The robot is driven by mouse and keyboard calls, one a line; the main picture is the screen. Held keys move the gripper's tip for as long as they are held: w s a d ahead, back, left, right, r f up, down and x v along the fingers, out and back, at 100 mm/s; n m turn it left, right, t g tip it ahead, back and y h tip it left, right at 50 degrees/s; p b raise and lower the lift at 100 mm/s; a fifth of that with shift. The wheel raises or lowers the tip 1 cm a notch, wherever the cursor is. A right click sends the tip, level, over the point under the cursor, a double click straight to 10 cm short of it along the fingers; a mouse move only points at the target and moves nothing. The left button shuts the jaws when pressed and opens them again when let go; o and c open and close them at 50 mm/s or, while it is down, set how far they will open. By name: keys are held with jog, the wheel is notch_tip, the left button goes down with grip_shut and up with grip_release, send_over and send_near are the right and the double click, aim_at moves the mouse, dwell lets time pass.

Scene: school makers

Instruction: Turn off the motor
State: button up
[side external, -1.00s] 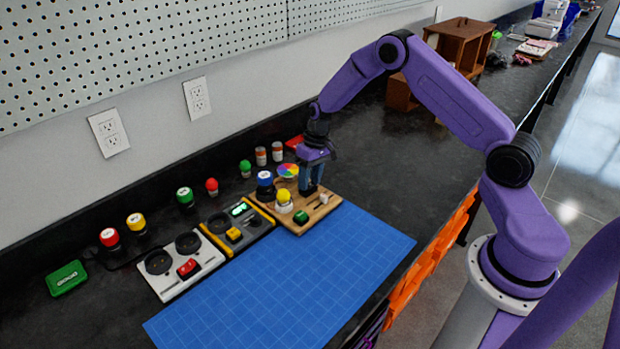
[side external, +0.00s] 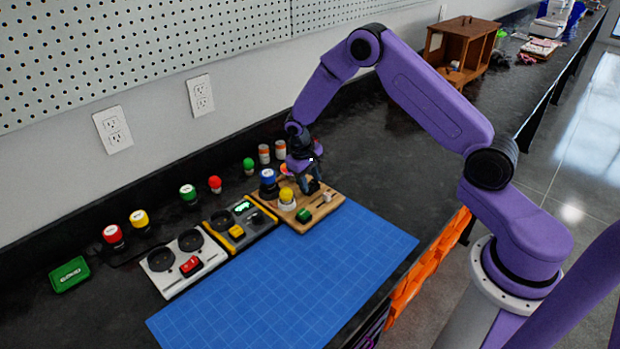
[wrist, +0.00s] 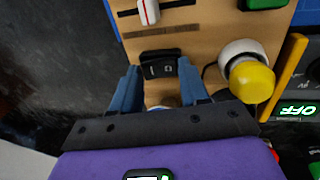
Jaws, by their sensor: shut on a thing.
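The wooden board (side external: 325,207) lies at the blue mat's far end. It carries a black rocker switch (wrist: 160,66) with white marks, seen in the wrist view. My gripper (side external: 313,187) is down at the board; in the wrist view its two blue fingers (wrist: 158,82) stand on either side of the switch, shut on it. In the side view my gripper hides the switch. The coloured disc (side external: 284,168) behind the gripper is mostly hidden, so I cannot tell if it is turning.
The blue mat (side external: 285,270) is clear.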

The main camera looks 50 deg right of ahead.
jog(key=o, duration=1.1)
jog(key=shift+c, duration=0.2)
jog(key=v, duration=1.7)
jog(key=shift+r, duration=0.2)
jog(key=s+a+r+n, duration=0.3)
jog(key=s+a, duration=0.3)
jog(key=s, duration=0.3)
jog(key=s+n+y, duration=0.1)
jog(key=s+n, duration=0.3)
jog(key=s, duration=1)
jog(key=s+d+r+n+y, duration=0.1)
jog(key=s+n, duration=0.4)
jog(key=s, duration=0.9)
jog(key=shift+n+y, duration=0.3)
jog(key=shift+y, duration=0.2)
